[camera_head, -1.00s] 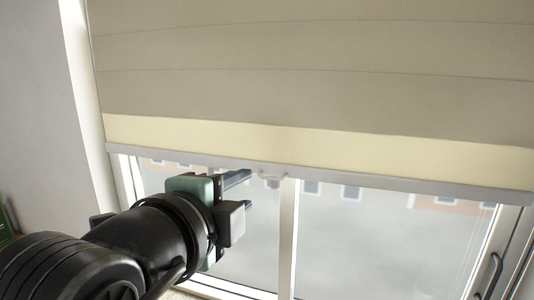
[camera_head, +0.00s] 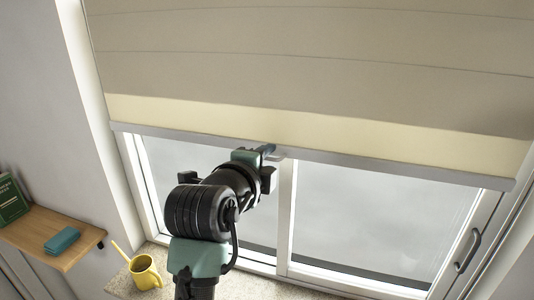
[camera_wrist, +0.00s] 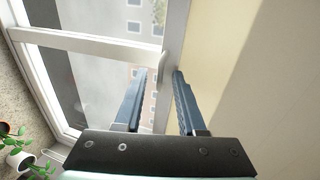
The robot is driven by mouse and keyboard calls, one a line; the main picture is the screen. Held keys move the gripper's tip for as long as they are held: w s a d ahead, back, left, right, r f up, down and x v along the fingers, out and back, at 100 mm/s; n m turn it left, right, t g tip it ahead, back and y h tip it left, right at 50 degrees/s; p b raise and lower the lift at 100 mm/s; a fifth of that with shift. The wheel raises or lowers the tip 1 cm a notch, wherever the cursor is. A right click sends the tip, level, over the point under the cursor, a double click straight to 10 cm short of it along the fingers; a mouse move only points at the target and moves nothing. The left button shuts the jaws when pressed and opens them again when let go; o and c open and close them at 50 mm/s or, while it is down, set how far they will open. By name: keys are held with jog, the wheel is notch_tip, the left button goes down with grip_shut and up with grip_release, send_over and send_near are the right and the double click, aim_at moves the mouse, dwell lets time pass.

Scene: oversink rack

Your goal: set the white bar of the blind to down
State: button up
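The white bar (camera_head: 400,168) runs along the bottom edge of the beige blind (camera_head: 300,60), which hangs partway down over the window. A small pale handle (camera_head: 278,155) sits at the middle of the bar. My gripper (camera_head: 268,152) is at that handle, just below the bar. In the wrist view my gripper (camera_wrist: 160,72) is open, its two blue-grey fingers apart. The bar (camera_wrist: 176,35) runs up from between the fingertips, with the blind (camera_wrist: 225,50) to the right. I cannot tell whether the fingers touch the handle.
The window's centre post (camera_head: 287,215) is just right of my gripper. A yellow watering can (camera_head: 145,273) stands on the sill at lower left. A wooden shelf (camera_head: 50,235) with a blue case (camera_head: 62,240) and a green book (camera_head: 10,200) is further left. Potted plants (camera_wrist: 20,160) show in the wrist view.

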jog(key=shift+w, duration=0.1)
grip_shut()
dwell(1.4)
